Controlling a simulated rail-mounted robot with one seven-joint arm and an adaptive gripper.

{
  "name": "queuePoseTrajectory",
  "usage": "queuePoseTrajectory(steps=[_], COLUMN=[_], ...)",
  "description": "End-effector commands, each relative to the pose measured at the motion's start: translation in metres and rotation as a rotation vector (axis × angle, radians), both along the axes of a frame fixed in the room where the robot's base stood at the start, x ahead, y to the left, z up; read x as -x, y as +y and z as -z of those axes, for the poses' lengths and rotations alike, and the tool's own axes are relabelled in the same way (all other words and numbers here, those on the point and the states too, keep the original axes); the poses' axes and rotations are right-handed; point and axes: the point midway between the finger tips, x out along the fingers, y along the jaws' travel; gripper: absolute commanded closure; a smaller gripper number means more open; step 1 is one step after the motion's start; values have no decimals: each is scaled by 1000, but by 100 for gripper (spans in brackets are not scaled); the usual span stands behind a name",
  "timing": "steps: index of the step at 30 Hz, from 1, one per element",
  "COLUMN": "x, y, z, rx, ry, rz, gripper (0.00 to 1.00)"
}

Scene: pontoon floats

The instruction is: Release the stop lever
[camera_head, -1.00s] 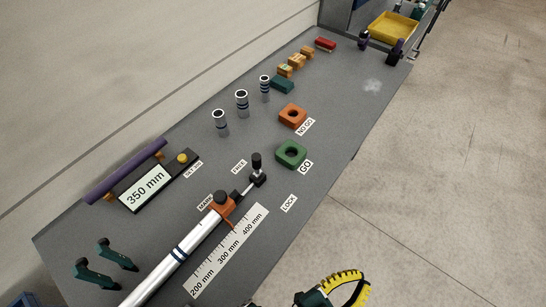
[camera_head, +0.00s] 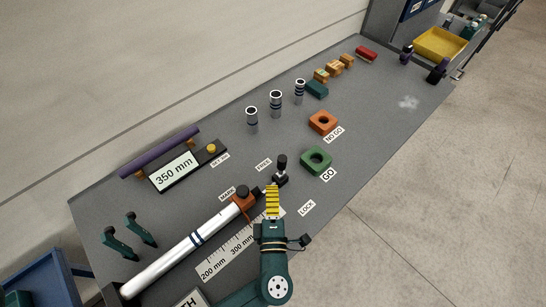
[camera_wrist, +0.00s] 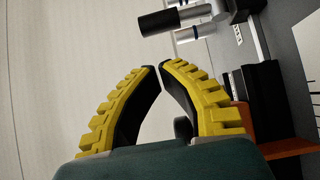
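The stop lever (camera_head: 282,162) has a black knob on a short stem and a dark base. It stands at the end of the rod, between the FREE label (camera_head: 264,165) and the LOCK label (camera_head: 307,208). In the wrist view the black knob (camera_wrist: 158,22) and its silver stem lie beyond the fingertips, apart from them. My gripper (camera_head: 272,188) has yellow ridged fingers and is just in front of the lever's base in the head view. In the wrist view its fingertips (camera_wrist: 159,67) come together with nothing between them.
An orange clamp with a black knob (camera_head: 242,193) sits on the white tube (camera_head: 170,260), close to my gripper. A green GO block (camera_head: 316,160) and an orange NO GO block (camera_head: 323,122) lie beyond. Steel cylinders (camera_head: 276,104) stand further back.

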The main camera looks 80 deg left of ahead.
Motion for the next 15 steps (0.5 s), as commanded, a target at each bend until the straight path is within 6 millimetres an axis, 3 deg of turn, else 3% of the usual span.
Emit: queuePoseTrajectory(steps=[8,15], x=[-1,-5], y=[5,49], z=[0,-1], rx=[-1,-3], ry=[0,-1], rz=[2,-3], gripper=[100,100])
